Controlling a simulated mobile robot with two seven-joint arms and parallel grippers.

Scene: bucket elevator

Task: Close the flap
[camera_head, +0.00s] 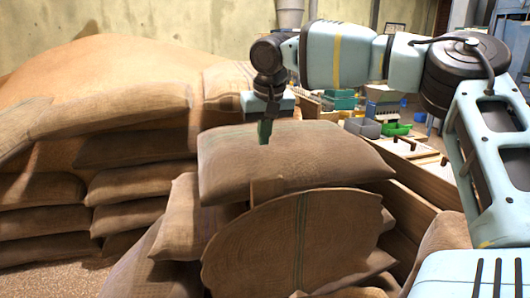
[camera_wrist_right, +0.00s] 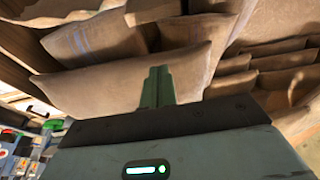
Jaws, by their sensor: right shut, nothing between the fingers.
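No flap can be made out for certain in either view. My right gripper (camera_head: 265,131) hangs fingers-down in front of the upper middle of the head view. Its green fingers are together and hold nothing. They overlap a large burlap sack (camera_head: 330,155) in the picture; whether they touch it I cannot tell. In the right wrist view the shut green fingers (camera_wrist_right: 158,86) point toward a pale sack (camera_wrist_right: 110,88). My left gripper is not in view.
Stacked burlap sacks (camera_head: 130,185) fill the left. A round-faced sack (camera_head: 295,243) leans at the front. A wooden panel (camera_head: 420,205) runs along the right of the sacks. Behind it are small bins, including a green bin (camera_head: 396,129). Grain-like floor (camera_head: 50,277) shows at lower left.

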